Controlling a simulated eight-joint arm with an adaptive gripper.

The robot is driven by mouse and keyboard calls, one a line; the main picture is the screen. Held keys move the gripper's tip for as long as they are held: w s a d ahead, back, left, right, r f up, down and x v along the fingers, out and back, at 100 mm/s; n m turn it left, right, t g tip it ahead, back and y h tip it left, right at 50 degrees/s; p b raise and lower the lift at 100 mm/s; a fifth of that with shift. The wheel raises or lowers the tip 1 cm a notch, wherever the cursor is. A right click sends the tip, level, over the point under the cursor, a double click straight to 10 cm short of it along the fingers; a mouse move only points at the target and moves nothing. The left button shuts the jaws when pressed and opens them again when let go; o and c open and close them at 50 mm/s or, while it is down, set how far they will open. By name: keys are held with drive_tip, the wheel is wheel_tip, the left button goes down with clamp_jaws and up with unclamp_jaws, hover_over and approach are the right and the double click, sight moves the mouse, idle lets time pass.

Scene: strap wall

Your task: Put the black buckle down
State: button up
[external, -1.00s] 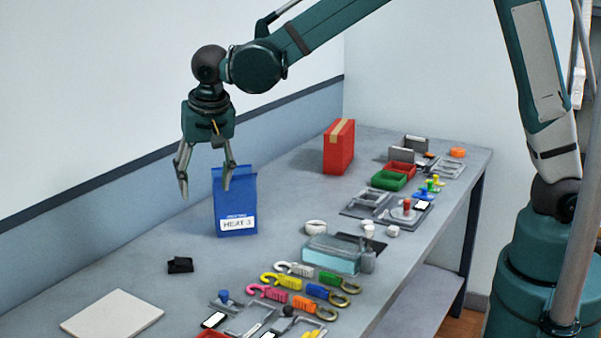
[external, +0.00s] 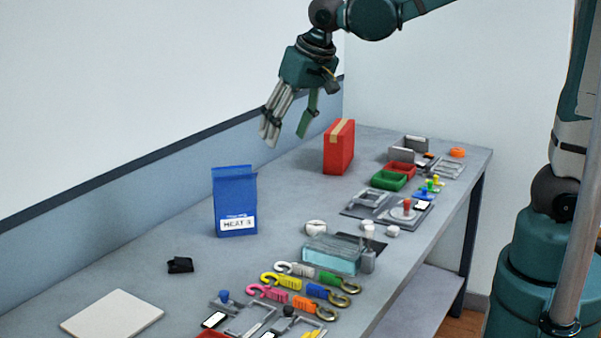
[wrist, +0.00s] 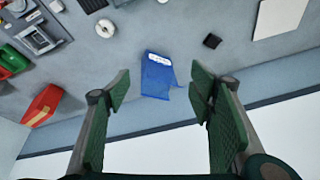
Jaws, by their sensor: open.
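The black buckle (external: 180,265) lies on the grey table, left of centre, between the blue bag and a pale flat board. It also shows in the wrist view (wrist: 212,41) as a small dark block on the table. My gripper (external: 287,137) is open and empty, high above the back of the table, well away from the buckle. In the wrist view its two fingers (wrist: 160,100) are spread wide with nothing held between them.
A blue bag (external: 234,200) labelled HEAT stands near the buckle. A red box (external: 339,148) stands farther back. A pale board (external: 112,314) lies at the front left. Several coloured hooks (external: 300,283), a clear box (external: 331,255) and trays line the right side.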

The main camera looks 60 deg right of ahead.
drive_tip(key=s+d+n+t, duration=0.1)
drive_tip(key=s+d, duration=0.2)
drive_tip(key=s, duration=0.4)
drive_tip(key=s+d+n+t, duration=0.1)
drive_tip(key=s+d, duration=0.3)
drive_tip(key=s, duration=0.3)
drive_tip(key=s+d+f+n, duration=0.1)
drive_tip(key=s+d+n, duration=0.1)
drive_tip(key=s+d, duration=0.2)
drive_tip(key=s, duration=0.3)
drive_tip(key=shift+s+t, duration=0.35)
drive_tip(key=shift+t, duration=0.05)
